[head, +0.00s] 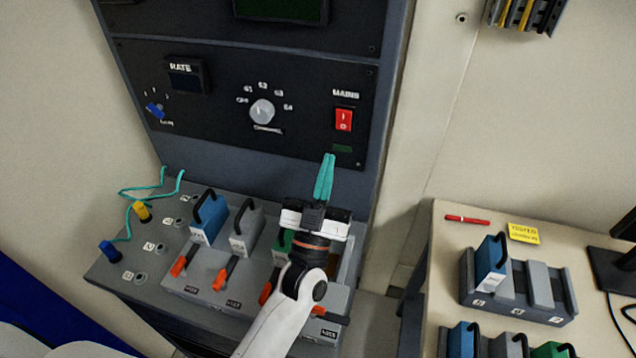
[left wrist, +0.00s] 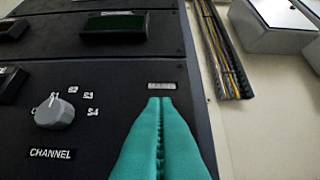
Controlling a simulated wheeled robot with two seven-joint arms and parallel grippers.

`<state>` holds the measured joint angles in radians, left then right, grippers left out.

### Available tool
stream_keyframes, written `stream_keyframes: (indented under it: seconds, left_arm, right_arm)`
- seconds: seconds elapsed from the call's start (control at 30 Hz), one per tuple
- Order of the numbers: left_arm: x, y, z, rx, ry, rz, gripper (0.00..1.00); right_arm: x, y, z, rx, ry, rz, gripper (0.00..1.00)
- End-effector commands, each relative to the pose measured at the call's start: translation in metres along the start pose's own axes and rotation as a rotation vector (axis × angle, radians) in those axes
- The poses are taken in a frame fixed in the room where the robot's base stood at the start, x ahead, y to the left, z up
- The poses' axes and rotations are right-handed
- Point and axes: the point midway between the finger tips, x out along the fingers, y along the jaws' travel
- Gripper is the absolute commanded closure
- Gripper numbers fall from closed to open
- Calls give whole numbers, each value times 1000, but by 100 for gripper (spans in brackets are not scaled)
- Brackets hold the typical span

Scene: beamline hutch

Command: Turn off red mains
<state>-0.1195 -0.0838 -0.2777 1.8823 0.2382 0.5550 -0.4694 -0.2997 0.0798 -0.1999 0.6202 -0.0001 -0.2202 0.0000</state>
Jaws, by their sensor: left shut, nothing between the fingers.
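The red mains switch (head: 343,120) sits on the black panel under the MAINS label (head: 346,94), right of the channel knob. A small dim green indicator (head: 342,148) is below it. My left gripper (head: 328,156) has teal fingers, shut and empty, just below and left of the switch in the head view. In the left wrist view the shut fingers (left wrist: 161,101) point at the panel just below the MAINS label (left wrist: 161,86) and hide the switch. I cannot tell whether they touch it. My right gripper is not in view.
Below, a grey bench (head: 150,262) holds handled modules, orange levers and teal cables. A beige table (head: 450,240) with a module rack (head: 540,302) stands at right.

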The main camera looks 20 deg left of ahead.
Motion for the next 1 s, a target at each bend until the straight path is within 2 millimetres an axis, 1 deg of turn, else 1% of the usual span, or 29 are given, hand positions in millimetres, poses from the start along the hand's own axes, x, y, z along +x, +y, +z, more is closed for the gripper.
stream_keyframes:
  seconds: [0.03, 0.1, 0.2, 0.33, 0.5, 1.0]
  left_arm:
    - [-8, 0, 9, 0, 5, -1, 100]
    - [-18, 0, 19, 0, 3, -1, 100]
    - [-31, 0, 28, 0, 2, -1, 100]
    - [-40, 0, 37, 0, 1, -1, 100]
    - [-44, 0, 40, 1, -1, 0, 100]
    - [-44, 0, 39, 1, -1, 0, 100]
  right_arm:
    - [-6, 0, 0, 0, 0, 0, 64]
    - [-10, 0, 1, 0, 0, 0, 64]
    - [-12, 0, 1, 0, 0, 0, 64]
    - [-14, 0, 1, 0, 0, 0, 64]
    - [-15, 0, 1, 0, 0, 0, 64]
    - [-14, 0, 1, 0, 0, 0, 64]
